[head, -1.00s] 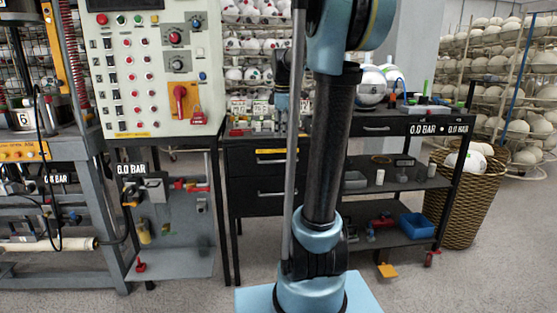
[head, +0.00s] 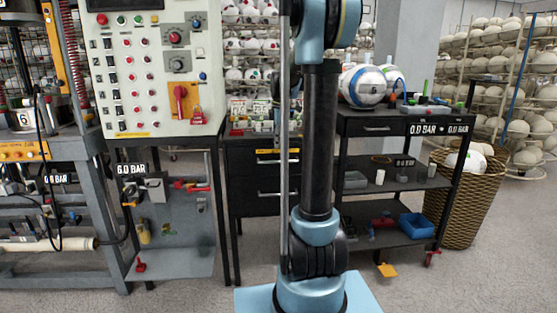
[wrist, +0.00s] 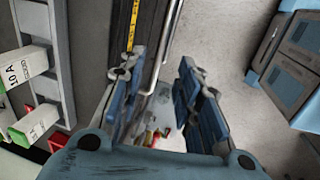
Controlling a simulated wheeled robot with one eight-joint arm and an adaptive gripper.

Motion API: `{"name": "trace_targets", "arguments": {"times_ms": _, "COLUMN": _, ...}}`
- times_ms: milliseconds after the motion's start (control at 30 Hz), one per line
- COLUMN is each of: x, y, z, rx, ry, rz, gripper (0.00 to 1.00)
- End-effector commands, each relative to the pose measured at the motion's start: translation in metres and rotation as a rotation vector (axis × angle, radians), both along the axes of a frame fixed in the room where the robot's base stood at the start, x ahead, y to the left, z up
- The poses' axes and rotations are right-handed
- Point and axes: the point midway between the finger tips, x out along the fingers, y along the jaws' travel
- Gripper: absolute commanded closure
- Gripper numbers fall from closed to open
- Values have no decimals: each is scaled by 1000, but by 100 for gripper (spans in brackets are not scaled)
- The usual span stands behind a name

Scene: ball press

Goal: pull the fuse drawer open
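A dark drawer cabinet (head: 240,172) stands in the middle of the head view, with a yellow label (head: 268,151) on its upper drawer and a silver bar handle on each drawer (head: 268,161). My arm covers its right part. In the wrist view the dark drawer front, yellow label (wrist: 133,22) and silver handle bars (wrist: 163,45) run up the picture. My gripper (wrist: 157,75) is open, with its two blue fingers apart. A handle bar shows between the fingers in the picture; I cannot tell whether it is in their reach. My gripper is hidden in the head view.
A control panel (head: 150,75) stands left of the cabinet. A shelf cart (head: 395,185) with a blue bin (head: 417,225) stands right. Floor (wrist: 225,40) right of the handles is clear.

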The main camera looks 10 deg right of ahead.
Motion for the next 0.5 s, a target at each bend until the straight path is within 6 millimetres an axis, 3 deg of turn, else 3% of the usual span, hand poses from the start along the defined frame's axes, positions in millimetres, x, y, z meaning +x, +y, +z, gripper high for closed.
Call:
{"name": "trace_targets", "arguments": {"times_ms": 300, "x": 11, "y": -1, "z": -54, "rx": 0, "ry": 0, "rz": -1, "gripper": 69}}
{"name": "trace_targets", "arguments": {"times_ms": 500, "x": 15, "y": -1, "z": -77, "rx": 0, "ry": 0, "rz": -1, "gripper": 69}}
